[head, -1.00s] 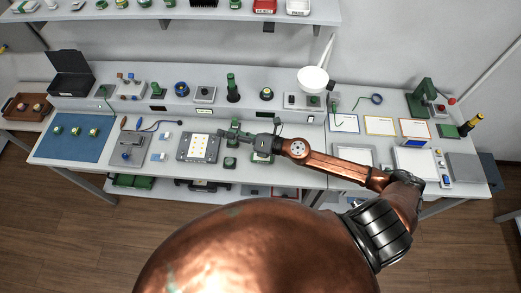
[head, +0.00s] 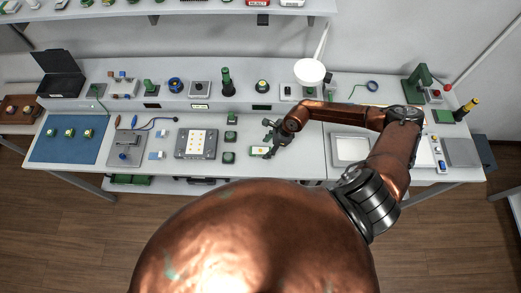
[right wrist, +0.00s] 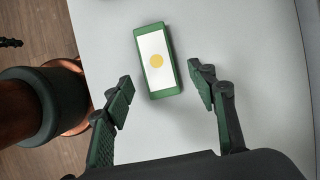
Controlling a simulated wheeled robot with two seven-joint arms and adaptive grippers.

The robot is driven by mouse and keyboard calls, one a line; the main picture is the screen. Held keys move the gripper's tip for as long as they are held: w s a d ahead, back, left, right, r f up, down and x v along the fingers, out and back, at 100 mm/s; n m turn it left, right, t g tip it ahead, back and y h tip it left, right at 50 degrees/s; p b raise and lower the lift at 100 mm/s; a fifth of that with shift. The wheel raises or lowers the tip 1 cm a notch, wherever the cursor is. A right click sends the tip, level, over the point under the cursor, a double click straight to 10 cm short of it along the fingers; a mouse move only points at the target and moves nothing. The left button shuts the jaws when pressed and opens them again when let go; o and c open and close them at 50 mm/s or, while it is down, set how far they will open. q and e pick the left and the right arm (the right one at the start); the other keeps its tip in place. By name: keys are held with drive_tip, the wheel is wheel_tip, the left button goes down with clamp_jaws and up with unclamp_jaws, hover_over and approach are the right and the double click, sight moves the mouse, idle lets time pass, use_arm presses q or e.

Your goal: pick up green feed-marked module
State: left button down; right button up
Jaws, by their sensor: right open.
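The green module (right wrist: 157,60) has a white top face with a yellow dot and lies flat on the light table. In the head view the same module (head: 260,151) lies right of two dark green blocks. My right gripper (right wrist: 160,88) is open, with one finger to each side of the module's near end in the right wrist view. The fingers do not appear to touch it, and nothing is between the pads but the module's near part. In the head view my right gripper (head: 269,137) is just right of the module. My left gripper is not in view.
Two dark green blocks (head: 229,157) stand left of the module. A grey-framed tray (head: 350,149) lies to the right.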

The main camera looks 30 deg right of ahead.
sight(261, 151)
drive_tip(key=shift+x, duration=1.15)
drive_tip(key=shift+a, duration=0.1)
drive_tip(key=shift+c, duration=0.6)
drive_tip(key=c, duration=1.2)
drive_tip(key=shift+r, duration=0.1)
